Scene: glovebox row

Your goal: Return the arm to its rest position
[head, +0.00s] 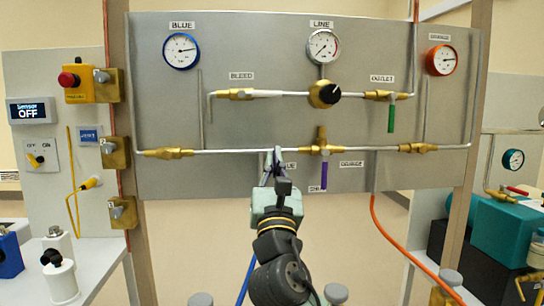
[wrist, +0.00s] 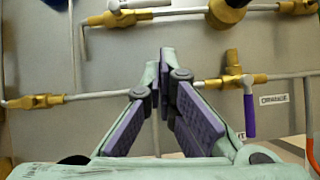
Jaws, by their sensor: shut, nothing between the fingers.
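My gripper (head: 275,160) is shut and empty, in front of the lower pipe of the grey valve panel (head: 260,55). In the wrist view my gripper (wrist: 165,60) shows its purple-padded fingers with the tips together. A brass valve with a purple handle (head: 324,175) is just right of the gripper; the purple handle also shows in the wrist view (wrist: 249,115), apart from the fingers. My arm reaches up from the bottom middle of the head view. The gap between fingertips and pipe cannot be told exactly.
The panel carries a blue gauge (head: 181,51), a line gauge (head: 323,46), an orange gauge (head: 441,60), a black knob (head: 326,94) and a green handle (head: 391,119). An orange hose (head: 400,250) hangs at right. Benches with equipment stand on both sides.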

